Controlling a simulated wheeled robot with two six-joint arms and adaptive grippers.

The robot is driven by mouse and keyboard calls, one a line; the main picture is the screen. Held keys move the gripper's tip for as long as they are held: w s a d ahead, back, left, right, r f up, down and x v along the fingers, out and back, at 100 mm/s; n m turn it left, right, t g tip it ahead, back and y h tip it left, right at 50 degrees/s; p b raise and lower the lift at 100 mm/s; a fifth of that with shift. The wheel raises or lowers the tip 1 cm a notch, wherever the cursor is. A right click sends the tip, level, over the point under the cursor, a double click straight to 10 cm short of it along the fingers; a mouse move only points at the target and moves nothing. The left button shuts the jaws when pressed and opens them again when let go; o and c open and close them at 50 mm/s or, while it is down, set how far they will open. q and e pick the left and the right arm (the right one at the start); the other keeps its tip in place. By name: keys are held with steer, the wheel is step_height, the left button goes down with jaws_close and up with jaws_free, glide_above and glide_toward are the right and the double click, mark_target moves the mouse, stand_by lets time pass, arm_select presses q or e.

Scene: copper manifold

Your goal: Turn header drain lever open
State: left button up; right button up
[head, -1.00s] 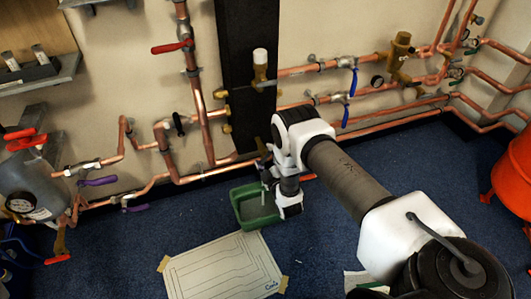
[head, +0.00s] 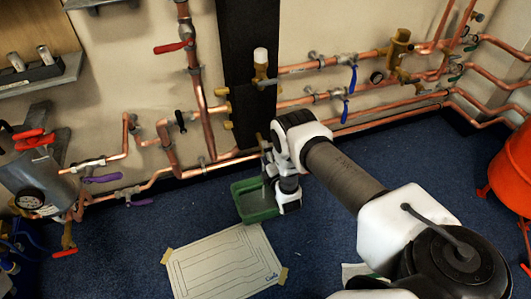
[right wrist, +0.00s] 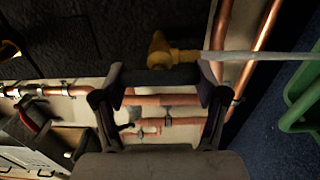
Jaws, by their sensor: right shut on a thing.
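My right gripper (head: 268,160) is low by the wall, beside the foot of the black board, above a green tray (head: 240,208). In the right wrist view, my right gripper (right wrist: 160,80) has its fingers either side of a dark bar, which looks like the header drain lever (right wrist: 152,77), and is shut on it. The bar lies across the brass drain fitting (right wrist: 162,52). A pale hose (right wrist: 255,56) runs from this fitting to the right. In the head view my gripper hides the lever. The lever's exact angle is hard to read. My left gripper is not in view.
Copper pipes (head: 205,130) run along the wall, with red, blue and purple lever valves. A grey tank (head: 35,180) with a gauge stands at the left. A paper drawing (head: 222,265) is taped to the blue floor. An orange object (head: 512,170) stands at the right.

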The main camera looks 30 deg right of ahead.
steer(key=shift+w+r, duration=0.1)
steer(key=o, duration=1.2)
steer(key=shift+c, duration=0.2)
steer(key=v, duration=1.2)
